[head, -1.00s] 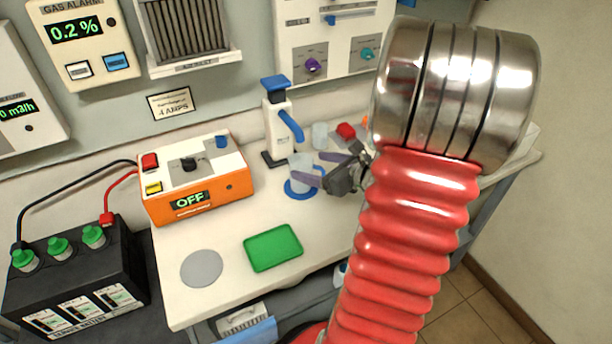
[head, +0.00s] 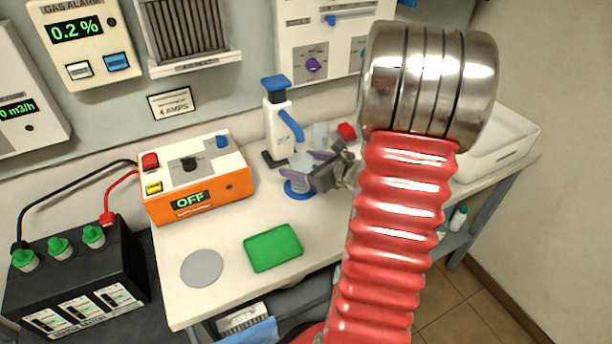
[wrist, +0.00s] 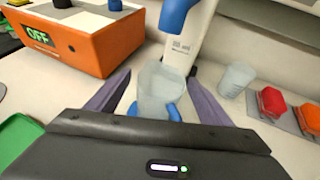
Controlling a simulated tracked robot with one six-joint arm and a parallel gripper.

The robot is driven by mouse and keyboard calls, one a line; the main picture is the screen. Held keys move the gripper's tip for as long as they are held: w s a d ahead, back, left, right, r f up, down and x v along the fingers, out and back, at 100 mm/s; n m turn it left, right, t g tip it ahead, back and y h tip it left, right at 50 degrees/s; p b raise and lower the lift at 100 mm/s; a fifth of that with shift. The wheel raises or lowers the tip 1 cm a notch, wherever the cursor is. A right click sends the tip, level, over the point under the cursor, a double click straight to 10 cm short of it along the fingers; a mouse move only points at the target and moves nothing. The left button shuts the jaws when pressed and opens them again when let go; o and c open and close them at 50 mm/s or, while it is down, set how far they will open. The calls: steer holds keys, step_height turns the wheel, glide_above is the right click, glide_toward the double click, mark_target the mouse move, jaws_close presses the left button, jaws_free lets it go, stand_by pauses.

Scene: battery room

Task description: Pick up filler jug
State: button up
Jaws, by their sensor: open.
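The filler jug is a translucent pale cup that stands under the spout of a white and blue dispenser (head: 281,128). In the wrist view the jug (wrist: 160,88) is upright between the two purple fingers of my gripper (wrist: 160,78), which are spread apart on either side of it. I cannot tell whether either finger touches it. In the head view my gripper (head: 308,170) covers most of the jug. A blue round pad (head: 297,192) lies beneath the jug and is partly hidden.
A second translucent cup (wrist: 236,80) stands right of the dispenser, near red (wrist: 271,101) and orange (wrist: 310,116) pieces. An orange charger box (head: 197,182) is to the left. A green tray (head: 273,248) and grey disc (head: 202,268) lie in front.

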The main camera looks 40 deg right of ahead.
steer(key=shift+c, duration=0.5)
steer(key=c, duration=1.2)
steer(key=shift+r, duration=0.25)
steer(key=shift+r, duration=1.6)
steer(key=shift+s+d+f, duration=0.1)
steer(key=shift+s+d, duration=0.1)
steer(key=shift+s, duration=4.3)
steer(key=shift+s+d, duration=0.2)
steer(key=shift+s, duration=4.25)
